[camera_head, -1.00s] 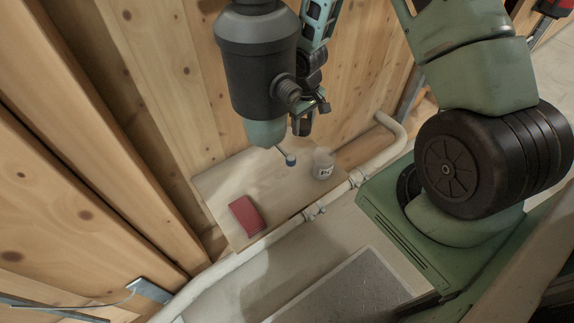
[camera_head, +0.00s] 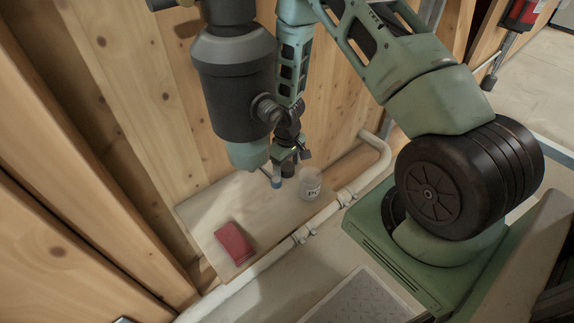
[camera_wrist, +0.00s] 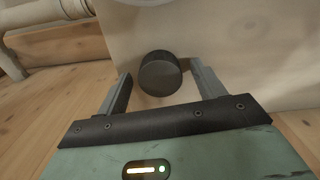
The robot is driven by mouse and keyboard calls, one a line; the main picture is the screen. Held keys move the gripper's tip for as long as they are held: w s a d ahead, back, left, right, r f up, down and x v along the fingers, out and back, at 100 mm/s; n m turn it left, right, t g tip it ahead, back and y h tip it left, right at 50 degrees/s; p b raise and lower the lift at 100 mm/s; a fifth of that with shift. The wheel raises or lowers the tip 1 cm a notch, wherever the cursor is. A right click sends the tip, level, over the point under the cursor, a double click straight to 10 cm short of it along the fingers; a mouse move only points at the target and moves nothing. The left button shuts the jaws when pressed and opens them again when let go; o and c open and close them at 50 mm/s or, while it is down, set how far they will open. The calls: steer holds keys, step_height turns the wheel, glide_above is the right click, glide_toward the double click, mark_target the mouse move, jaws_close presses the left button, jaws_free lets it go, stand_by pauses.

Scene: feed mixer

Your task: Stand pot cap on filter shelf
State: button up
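A small dark round cap (camera_wrist: 160,74) shows in the wrist view between the two fingers of my gripper (camera_wrist: 160,68), with a gap on each side. My gripper is open. The shelf (camera_head: 205,212) is a pale wooden board by the wall. A white labelled pot (camera_head: 310,184) stands on it to the right.
A red box (camera_head: 235,243) lies on the shelf's front left part. A white pipe (camera_head: 328,211) runs along the shelf's front edge and bends up at the right. A dark cylinder with a teal lower end (camera_head: 235,75) hangs close to my gripper. The middle of the shelf is bare.

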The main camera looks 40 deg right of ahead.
mark_target(287, 166)
steer(key=shift+r, duration=0.1)
step_height(287, 166, up, 7)
steer(key=shift+r+p, duration=0.15)
steer(key=shift+p, duration=0.8)
